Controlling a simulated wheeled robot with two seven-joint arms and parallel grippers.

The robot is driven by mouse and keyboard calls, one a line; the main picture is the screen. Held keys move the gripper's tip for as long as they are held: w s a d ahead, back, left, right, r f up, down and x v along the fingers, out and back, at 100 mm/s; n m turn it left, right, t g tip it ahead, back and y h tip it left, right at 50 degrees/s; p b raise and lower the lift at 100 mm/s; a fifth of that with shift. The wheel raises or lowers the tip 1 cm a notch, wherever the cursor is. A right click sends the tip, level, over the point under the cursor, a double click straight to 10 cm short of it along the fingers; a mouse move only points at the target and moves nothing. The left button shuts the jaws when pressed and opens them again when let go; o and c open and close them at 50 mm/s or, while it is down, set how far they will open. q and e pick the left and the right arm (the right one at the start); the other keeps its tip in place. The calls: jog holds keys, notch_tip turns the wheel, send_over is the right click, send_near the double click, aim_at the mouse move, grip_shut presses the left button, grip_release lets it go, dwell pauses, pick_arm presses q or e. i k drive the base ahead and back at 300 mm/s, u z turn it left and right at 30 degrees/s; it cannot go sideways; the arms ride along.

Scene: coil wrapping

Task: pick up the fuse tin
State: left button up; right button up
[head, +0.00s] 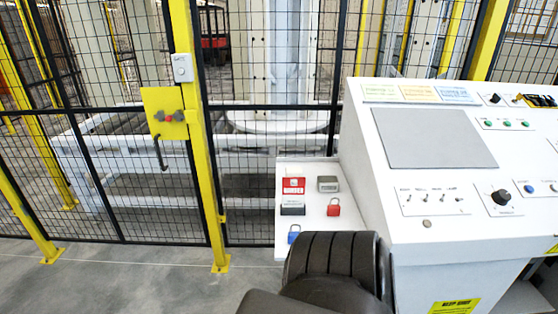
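A small grey box (328,184), which looks like the fuse tin, lies on a white side shelf (310,228) left of the control console. It sits at the back right of the shelf, with a red-and-white item (293,186) to its left and a red padlock (333,207) in front of it. Its label is too small to read. Neither gripper is in view. A dark, rounded part of my own body rises from the bottom edge and covers the area just in front of the shelf.
A black-and-white item (292,209) and a blue padlock (294,234) also lie on the shelf. The sloped white console (440,215) stands close on the right. A black mesh fence with yellow posts (200,150) stands behind and left. Floor at the left is clear.

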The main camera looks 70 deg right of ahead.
aim_at(324, 183)
jog(key=i, duration=1.85)
jog(key=z, duration=3.5)
